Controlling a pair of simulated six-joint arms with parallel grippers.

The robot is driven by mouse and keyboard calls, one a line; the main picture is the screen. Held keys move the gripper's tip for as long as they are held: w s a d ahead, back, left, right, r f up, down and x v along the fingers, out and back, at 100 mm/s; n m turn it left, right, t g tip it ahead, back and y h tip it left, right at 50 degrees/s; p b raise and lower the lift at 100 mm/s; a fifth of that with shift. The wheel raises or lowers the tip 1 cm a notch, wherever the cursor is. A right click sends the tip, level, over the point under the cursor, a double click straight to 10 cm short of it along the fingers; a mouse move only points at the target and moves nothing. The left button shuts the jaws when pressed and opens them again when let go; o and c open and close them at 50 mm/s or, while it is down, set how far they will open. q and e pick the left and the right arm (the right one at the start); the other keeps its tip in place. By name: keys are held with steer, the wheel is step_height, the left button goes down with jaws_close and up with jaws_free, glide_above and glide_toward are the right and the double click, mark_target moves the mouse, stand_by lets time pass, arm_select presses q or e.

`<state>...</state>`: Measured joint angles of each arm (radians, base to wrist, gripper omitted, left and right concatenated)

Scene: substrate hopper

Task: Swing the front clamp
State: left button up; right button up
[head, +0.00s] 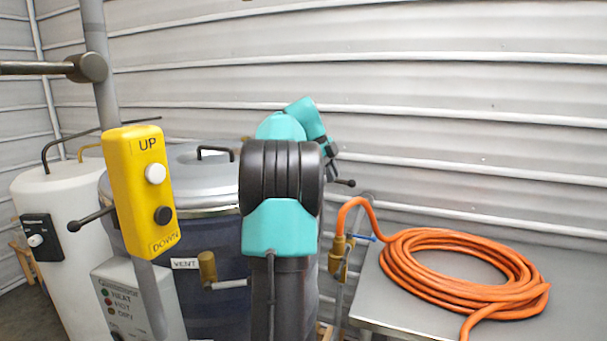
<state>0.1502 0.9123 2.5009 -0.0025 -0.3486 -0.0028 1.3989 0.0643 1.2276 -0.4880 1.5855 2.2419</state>
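A dark vessel (215,262) stands left of centre under a metal lid (205,180) with a black handle. A black-knobbed lever (92,218) sticks out at the lid's left, partly behind the yellow pendant. Another black-knobbed lever (344,182) shows at the lid's right. I cannot tell which is the front clamp. My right arm rises in front of the vessel and hides the lid's right part. Its dark gripper (331,160) is at the far end, close to the right lever; its fingers are too small and hidden to read, and contact is unclear. My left gripper is out of view.
A yellow UP/DOWN pendant (140,192) hangs before the vessel beside a grey post (96,60). A white tank (55,240) and a control box (130,300) stand left. An orange hose (450,285) lies coiled on a metal table (575,300) at right.

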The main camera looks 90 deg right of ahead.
steer(key=o, duration=0.4)
steer(key=shift+o, duration=0.2)
steer(key=shift+r, duration=0.1)
steer(key=v, duration=1.1)
steer(key=shift+w+r, duration=0.25)
steer(key=shift+r, duration=0.05)
